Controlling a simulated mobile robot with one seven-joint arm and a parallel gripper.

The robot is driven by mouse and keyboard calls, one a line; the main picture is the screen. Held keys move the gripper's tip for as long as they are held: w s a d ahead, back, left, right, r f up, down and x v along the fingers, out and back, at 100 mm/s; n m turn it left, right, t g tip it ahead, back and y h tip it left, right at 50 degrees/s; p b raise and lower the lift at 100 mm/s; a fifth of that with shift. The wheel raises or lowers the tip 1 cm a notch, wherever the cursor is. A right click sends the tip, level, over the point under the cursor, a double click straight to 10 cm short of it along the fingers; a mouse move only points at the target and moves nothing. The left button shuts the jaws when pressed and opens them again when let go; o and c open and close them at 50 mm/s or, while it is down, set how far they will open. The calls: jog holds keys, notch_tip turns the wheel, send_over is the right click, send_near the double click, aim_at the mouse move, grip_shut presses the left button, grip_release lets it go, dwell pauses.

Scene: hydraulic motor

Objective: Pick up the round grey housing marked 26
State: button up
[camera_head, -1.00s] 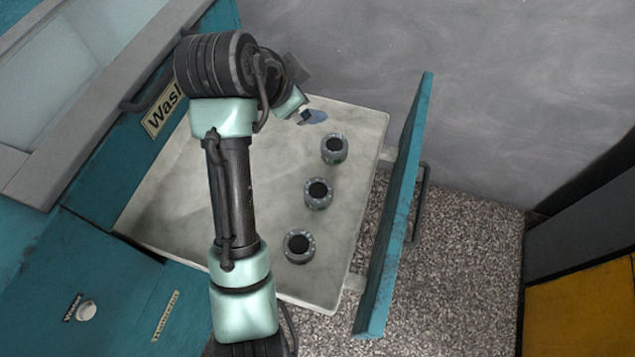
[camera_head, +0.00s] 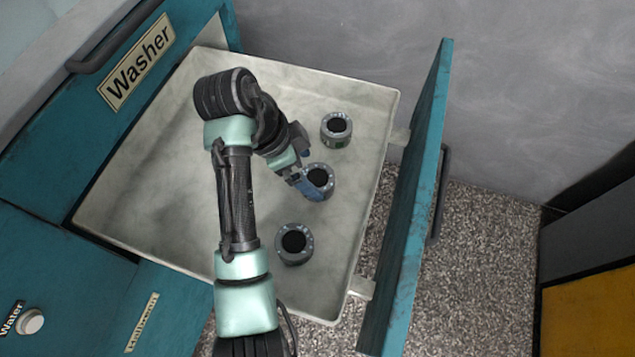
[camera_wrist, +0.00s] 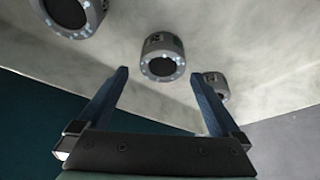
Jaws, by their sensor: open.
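Three round grey housings with dark round openings stand in the pale tray: a far one (camera_head: 336,130), a middle one (camera_head: 328,184) and a near one (camera_head: 294,244). I cannot read a 26 on any of them. My gripper (camera_head: 311,187), with blue fingers, is at the middle housing and partly covers it. In the wrist view my gripper (camera_wrist: 160,76) is open and empty, with one housing (camera_wrist: 162,57) showing between and beyond the fingertips. Another housing (camera_wrist: 75,15) is cut off at upper left, and a third (camera_wrist: 215,87) is partly behind the right finger.
The tray (camera_head: 140,180) is pulled out from the teal washer (camera_head: 85,135) and has a low rim. Its upright teal front panel (camera_head: 405,210) stands to the right, with a grey wall behind. The left part of the tray is bare.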

aim_at(317, 178)
jog(key=b+x, duration=0.2)
jog(key=x, duration=0.3)
jog(key=shift+w+a+f, duration=0.1)
jog(key=shift+w+f, duration=0.05)
jog(key=shift+c, duration=0.2)
grip_shut()
